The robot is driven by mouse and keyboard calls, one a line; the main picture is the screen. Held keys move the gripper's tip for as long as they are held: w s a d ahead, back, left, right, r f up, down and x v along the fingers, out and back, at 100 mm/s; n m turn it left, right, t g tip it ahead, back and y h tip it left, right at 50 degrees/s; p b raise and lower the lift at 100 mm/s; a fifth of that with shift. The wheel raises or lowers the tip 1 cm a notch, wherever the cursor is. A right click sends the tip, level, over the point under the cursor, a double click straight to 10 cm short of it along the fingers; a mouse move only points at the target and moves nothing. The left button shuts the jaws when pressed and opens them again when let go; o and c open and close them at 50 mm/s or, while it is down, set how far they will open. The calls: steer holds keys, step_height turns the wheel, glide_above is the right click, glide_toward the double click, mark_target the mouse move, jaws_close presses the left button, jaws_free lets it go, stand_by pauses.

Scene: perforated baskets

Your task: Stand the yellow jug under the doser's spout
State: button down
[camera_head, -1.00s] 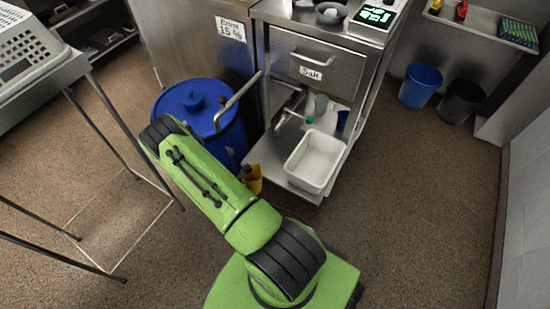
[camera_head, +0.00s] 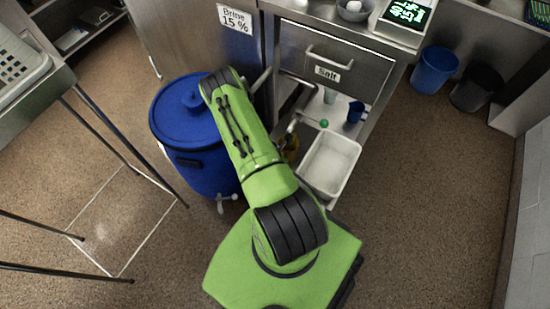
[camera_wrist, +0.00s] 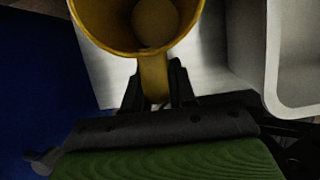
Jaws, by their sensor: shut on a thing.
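The yellow jug (camera_wrist: 110,22) fills the top of the wrist view, its open mouth facing the camera and something pale and round showing inside. My gripper (camera_wrist: 155,85) is shut on its handle, one dark finger on each side. In the head view, the jug (camera_head: 292,148) shows only as a small yellow patch beside my arm, at the lower shelf's left edge. My gripper is hidden there. A metal pipe (camera_head: 294,122) shows just above the jug, partly behind my arm; I cannot tell whether it is the doser's spout.
A blue lidded barrel (camera_head: 185,110) with a tap (camera_head: 228,198) stands left of my arm. A white tub (camera_head: 330,165) sits on the lower shelf, right of the jug, with a blue cup (camera_head: 355,112) behind. Above is a drawer labelled Salt (camera_head: 335,62).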

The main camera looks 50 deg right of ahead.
steer(key=shift+w+a+f, duration=0.1)
steer(key=shift+a, duration=0.25)
steer(key=shift+d, duration=0.1)
steer(key=c, duration=0.9)
jaws_free()
steer(key=p+v, duration=0.4)
steer(key=v, duration=0.8)
